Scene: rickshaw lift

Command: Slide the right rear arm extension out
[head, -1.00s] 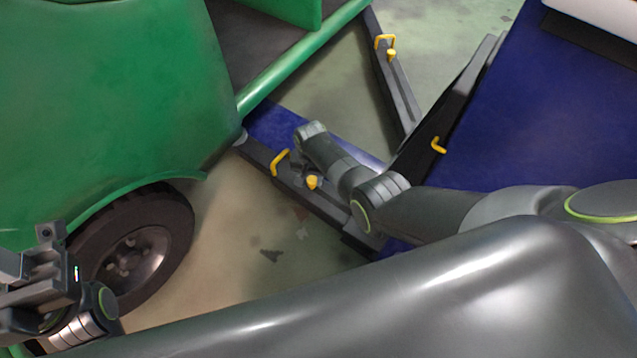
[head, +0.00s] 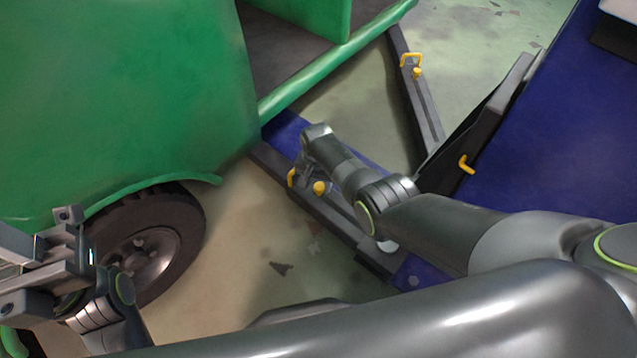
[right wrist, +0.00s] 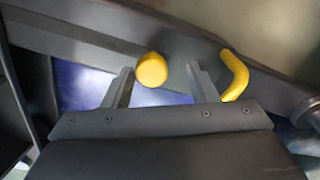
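The right rear arm extension is a dark bar (head: 330,215) on the floor beside the green rickshaw. It carries a yellow handle (head: 291,177) and a round yellow knob (head: 320,188). My right gripper (head: 302,172) is at the handle, partly hiding it. In the right wrist view my right gripper (right wrist: 162,85) is open. The yellow knob (right wrist: 151,69) shows beyond the gap between its fingers, and the yellow handle (right wrist: 235,76) is just right of the right finger, not between them. My left gripper (head: 45,262) is at the lower left by the wheel; its opening is unclear.
The green rickshaw (head: 120,90) and its rear wheel (head: 150,250) stand on the left. Another dark arm (head: 418,100) with a yellow handle lies farther back. The blue lift ramp (head: 540,140) is on the right. Bare floor (head: 240,270) lies between wheel and bar.

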